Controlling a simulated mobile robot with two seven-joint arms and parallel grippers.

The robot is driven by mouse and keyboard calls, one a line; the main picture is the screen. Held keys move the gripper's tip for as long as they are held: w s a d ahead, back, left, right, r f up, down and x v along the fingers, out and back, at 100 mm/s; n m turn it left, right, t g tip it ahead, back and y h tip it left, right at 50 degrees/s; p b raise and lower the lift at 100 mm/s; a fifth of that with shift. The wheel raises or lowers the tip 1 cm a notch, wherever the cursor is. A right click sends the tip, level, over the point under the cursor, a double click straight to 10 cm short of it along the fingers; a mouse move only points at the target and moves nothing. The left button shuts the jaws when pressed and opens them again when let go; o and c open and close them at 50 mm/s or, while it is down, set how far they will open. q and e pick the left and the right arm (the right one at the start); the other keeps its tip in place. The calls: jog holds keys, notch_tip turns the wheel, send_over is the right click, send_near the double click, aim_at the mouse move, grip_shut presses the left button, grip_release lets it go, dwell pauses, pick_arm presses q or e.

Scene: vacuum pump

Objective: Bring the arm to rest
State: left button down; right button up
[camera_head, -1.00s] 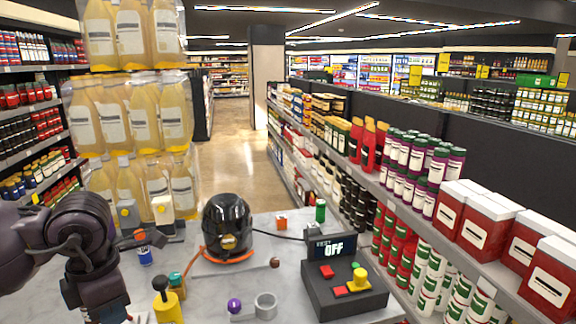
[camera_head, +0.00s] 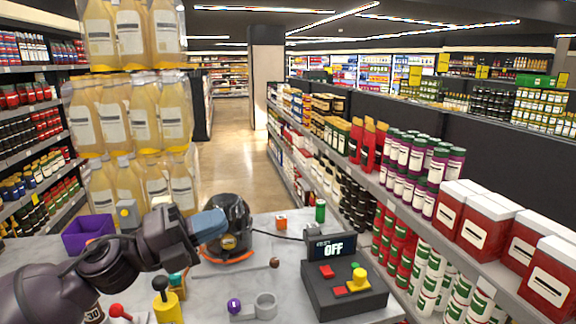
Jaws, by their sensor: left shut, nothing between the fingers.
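My left arm reaches in from the lower left. My left gripper (camera_head: 210,225) is shut and empty, with its bluish tip pointing right. In the picture it overlaps the left side of a black domed vessel (camera_head: 235,213) with an orange base ring. I cannot tell whether it touches the vessel. A dark control box (camera_head: 345,290) stands at the right of the table, with a display reading OFF, red buttons and a yellow knob. My right gripper is not in view.
The grey table (camera_head: 285,304) also carries a purple bin (camera_head: 88,236), a yellow bottle (camera_head: 166,306), a grey ring (camera_head: 265,304), a purple ball (camera_head: 234,306), a green cylinder (camera_head: 320,211) and an orange cube (camera_head: 281,222). Store shelves flank the table.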

pick_arm(q)
jog(key=w+a+f+n+t+y, duration=0.1)
jog(key=a+f+n+t+y, duration=0.5)
jog(key=f+n, duration=0.55)
jog(key=w+a+f+n+t+y, duration=0.1)
jog(key=a+f+n+t+y, duration=0.3)
jog(key=f+n+y, duration=0.55)
jog(key=s+a+f+n+g+y, duration=0.2)
jog(key=s+f+n, duration=0.4)
jog(key=s+f, duration=0.5)
jog(key=s+a+f+n+g+y, duration=0.1)
jog(key=s+a+f+n+g, duration=0.2)
jog(key=s+f+n, duration=0.3)
jog(key=s+f+g, duration=0.1)
jog(key=s+f, duration=0.4)
jog(key=f, duration=0.1)
jog(key=shift+s+a+y, duration=0.2)
jog(key=shift+a+y, duration=0.15)
jog(key=shift+a, duration=0.05)
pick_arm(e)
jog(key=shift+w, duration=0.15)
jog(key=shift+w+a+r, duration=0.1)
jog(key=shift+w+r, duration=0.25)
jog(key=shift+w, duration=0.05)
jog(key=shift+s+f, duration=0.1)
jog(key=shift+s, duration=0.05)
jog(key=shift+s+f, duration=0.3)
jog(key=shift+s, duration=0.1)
